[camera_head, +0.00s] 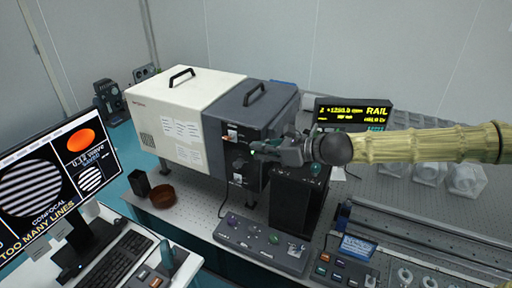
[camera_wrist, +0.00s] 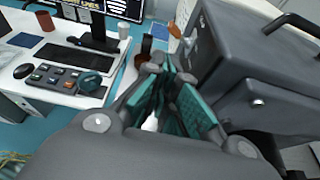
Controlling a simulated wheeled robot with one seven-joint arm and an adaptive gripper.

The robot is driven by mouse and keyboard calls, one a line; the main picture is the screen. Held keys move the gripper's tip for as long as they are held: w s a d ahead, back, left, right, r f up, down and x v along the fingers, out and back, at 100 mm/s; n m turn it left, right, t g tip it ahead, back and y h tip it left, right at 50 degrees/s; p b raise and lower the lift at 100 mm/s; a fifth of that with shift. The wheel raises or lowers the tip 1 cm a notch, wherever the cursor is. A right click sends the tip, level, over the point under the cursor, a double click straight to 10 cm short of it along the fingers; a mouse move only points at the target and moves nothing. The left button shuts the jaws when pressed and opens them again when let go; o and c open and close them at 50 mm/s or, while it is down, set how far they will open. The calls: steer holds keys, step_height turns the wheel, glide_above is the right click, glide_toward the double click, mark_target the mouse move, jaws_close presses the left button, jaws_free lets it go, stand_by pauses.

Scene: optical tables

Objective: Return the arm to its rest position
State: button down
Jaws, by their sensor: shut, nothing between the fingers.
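My gripper (camera_head: 262,150) reaches in from the right in the head view, at the end of my yellowish arm. Its fingertips are at or just in front of the dark front panel of the grey instrument box (camera_head: 262,114); I cannot tell whether they touch it. In the wrist view my gripper (camera_wrist: 168,72) shows its teal-padded fingers close together with nothing held. The grey box (camera_wrist: 250,70) fills the right side of that view.
A black block (camera_head: 298,205) stands below my gripper. A control panel (camera_head: 262,242), a rail (camera_head: 430,240), a RAIL display (camera_head: 352,114) and clear blocks (camera_head: 466,180) are on the optical table. A monitor (camera_head: 58,175) and keyboard (camera_head: 112,262) are at left. Open air lies above the table.

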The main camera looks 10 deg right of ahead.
steer(key=shift+f, duration=0.1)
stand_by(0.3)
steer(key=s+a+f+n+g+h+b, duration=0.1)
steer(key=s+a+f+n+g+h, duration=0.15)
steer(key=s+f, duration=0.6)
steer(key=s+a+f+n+g+h+b, duration=0.1)
steer(key=s+a+f+n+g+b, duration=0.2)
steer(key=f, duration=1)
steer(key=s+a+f+n+g+h, duration=0.15)
steer(key=s+f+n, duration=0.4)
steer(key=f, duration=0.55)
steer(key=s+d+f+n+h+b, duration=0.2)
steer(key=s+d+f+n+h, duration=0.1)
steer(key=s+d+f+n, duration=0.4)
steer(key=s+d+f+n+g+h+b, duration=0.1)
steer(key=s+d+f+n+h+b, duration=0.2)
steer(key=s+d+f+n, duration=0.4)
steer(key=shift+s+d+f+g, duration=0.25)
steer(key=shift+s+f, duration=2.2)
steer(key=shift+s, duration=1.95)
